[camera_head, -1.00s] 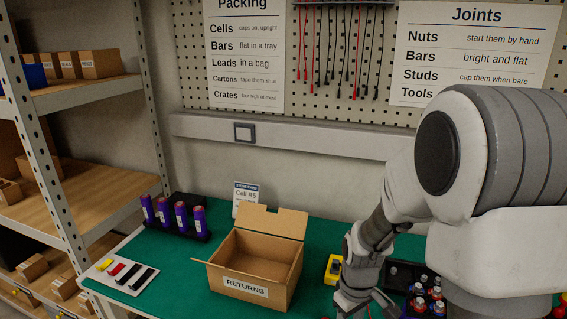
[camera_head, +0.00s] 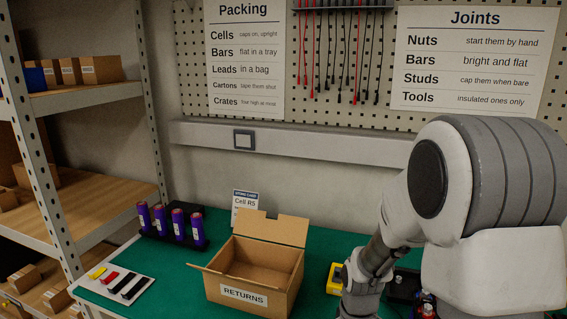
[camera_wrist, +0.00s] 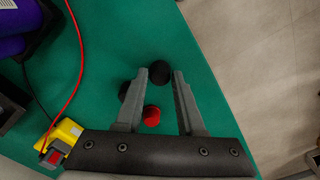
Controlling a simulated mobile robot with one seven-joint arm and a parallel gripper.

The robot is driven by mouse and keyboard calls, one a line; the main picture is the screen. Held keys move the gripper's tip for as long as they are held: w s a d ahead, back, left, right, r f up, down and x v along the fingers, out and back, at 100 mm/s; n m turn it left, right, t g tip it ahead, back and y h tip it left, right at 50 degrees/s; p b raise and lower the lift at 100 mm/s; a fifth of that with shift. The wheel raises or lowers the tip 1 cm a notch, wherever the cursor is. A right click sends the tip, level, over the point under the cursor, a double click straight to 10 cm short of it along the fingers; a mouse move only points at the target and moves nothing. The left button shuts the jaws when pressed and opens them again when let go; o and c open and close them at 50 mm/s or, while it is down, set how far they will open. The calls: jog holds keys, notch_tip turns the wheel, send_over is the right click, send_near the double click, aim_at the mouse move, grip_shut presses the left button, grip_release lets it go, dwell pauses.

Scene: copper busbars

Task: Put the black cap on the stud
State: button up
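In the wrist view my gripper (camera_wrist: 160,74) is open, its two fingers pointing away over the green bench top. A round black cap (camera_wrist: 160,72) sits between the fingertips, and I see no clear contact with either finger. A second dark round piece (camera_wrist: 124,92) is partly hidden behind the left finger. A red cap (camera_wrist: 151,115) lies between the fingers, nearer the palm. In the head view the fingers are below the picture edge. I cannot make out the stud in either view.
A yellow device (camera_wrist: 62,136) and a red lead (camera_wrist: 80,60) lie left of my gripper. In the head view, an open RETURNS carton (camera_head: 243,294), purple cells (camera_head: 178,224) and a white card with coloured strips (camera_head: 112,284) stand on the green bench (camera_head: 330,245).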

jog(key=shift+c, duration=0.7)
notch_tip(320, 180, up, 5)
jog(key=p, duration=0.4)
jog(key=shift+r, duration=0.1)
